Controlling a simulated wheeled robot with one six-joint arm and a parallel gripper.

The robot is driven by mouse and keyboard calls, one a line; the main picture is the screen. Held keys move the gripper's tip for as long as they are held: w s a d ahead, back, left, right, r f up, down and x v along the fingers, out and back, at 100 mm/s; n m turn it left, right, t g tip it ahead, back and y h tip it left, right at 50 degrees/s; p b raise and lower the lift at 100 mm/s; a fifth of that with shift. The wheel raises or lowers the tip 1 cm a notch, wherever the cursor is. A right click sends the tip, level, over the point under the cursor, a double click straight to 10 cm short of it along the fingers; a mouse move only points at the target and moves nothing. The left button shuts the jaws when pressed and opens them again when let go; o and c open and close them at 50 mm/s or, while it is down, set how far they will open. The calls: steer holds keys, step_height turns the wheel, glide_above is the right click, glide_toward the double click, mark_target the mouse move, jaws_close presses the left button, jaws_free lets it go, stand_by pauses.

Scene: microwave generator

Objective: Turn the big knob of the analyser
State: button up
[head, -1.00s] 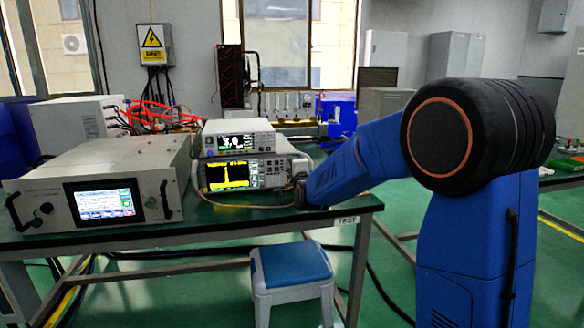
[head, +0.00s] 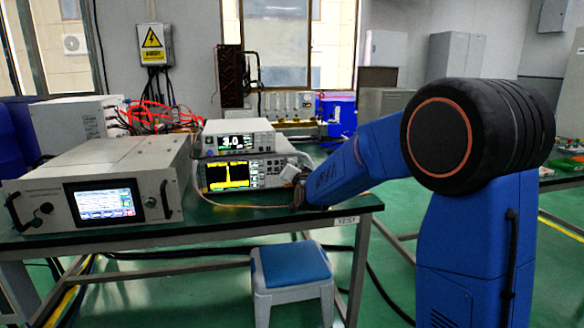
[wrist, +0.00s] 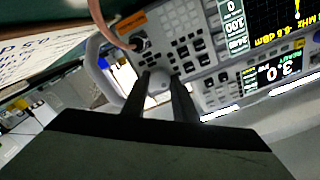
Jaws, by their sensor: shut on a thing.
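The analyser (head: 222,176) stands on the green-topped table, with a yellow trace on its dark screen. In the wrist view its grey front panel (wrist: 203,62) appears tilted, with rows of small keys. The big knob (wrist: 159,83) is a pale round knob on that panel. My gripper (wrist: 160,78) has its two dark fingers on either side of the knob, shut on it. Part of the knob is hidden by the fingers. In the head view my arm covers the right end of the analyser, and the knob cannot be made out there.
A smaller instrument reading 3.0 (head: 236,141) sits on top of the analyser. A large grey generator (head: 100,185) with a screen stands to the left. A cable (wrist: 101,22) plugs into the panel close to my fingers.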

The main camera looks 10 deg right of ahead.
steer(key=shift+f+n, duration=0.15)
steer(key=shift+n, duration=0.95)
steer(key=o, duration=1.1)
steer(key=shift+c, duration=0.2)
steer(key=shift+s, duration=0.55)
steer(key=s, duration=1.6)
steer(key=shift+s, duration=0.2)
